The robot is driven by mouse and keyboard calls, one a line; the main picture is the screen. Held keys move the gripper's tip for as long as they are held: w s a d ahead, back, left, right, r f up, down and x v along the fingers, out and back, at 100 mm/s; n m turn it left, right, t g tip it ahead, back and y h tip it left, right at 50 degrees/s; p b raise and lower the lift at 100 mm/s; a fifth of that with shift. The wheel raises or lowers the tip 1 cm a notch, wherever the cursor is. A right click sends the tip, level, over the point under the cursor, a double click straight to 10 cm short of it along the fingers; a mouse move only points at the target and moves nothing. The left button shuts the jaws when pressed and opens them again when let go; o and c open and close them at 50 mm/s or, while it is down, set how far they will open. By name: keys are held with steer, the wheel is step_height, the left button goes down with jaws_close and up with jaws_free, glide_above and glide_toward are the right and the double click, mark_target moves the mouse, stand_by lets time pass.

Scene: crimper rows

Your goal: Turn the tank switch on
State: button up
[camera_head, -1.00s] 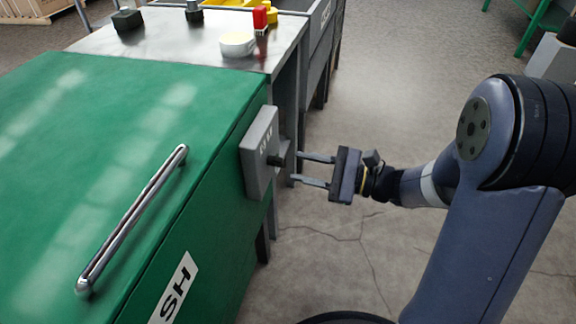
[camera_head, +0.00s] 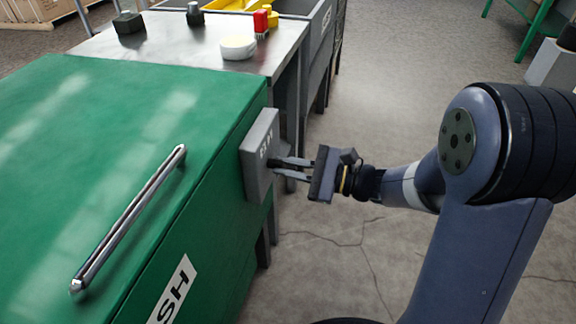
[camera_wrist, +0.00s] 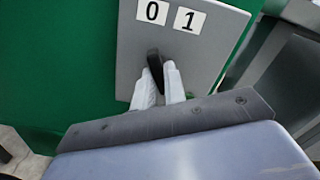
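The tank switch is a grey box (camera_head: 258,155) on the side of the green tank (camera_head: 200,100). In the wrist view its grey plate (camera_wrist: 195,60) carries the labels 0 (camera_wrist: 152,12) and 1 (camera_wrist: 189,20). Its black lever (camera_wrist: 155,66) stands below the labels, its tip nearer the 0. My gripper (camera_head: 282,168) is at the switch, its fingers pointing at the box. In the wrist view the two pale fingers (camera_wrist: 158,80) lie close on either side of the lever and appear shut on it. The lever's base is hidden between the fingers.
A chrome handle (camera_head: 130,220) runs along the tank's lid. A metal table (camera_head: 180,50) behind holds a white round item (camera_head: 238,47), a red item (camera_head: 261,22) and dark blocks.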

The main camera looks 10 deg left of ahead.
jaws_close()
steer(key=shift+r+m+p, duration=0.1)
steer(key=shift+m+p, duration=0.3)
steer(key=shift+p, duration=0.6)
steer(key=m+p, duration=0.4)
steer(key=p, duration=0.1)
steer(key=shift+r+m+p, duration=0.15)
steer(key=shift+m+p, duration=0.15)
steer(key=shift+p, duration=0.05)
steer(key=m+p, duration=0.3)
steer(key=p, duration=0.1)
steer(key=shift+s, duration=0.1)
steer(key=m+p, duration=0.3)
steer(key=shift+f+m, duration=0.2)
steer(key=shift+m, duration=0.1)
steer(key=shift+f, duration=0.1)
steer(key=o, duration=0.6)
jaws_free()
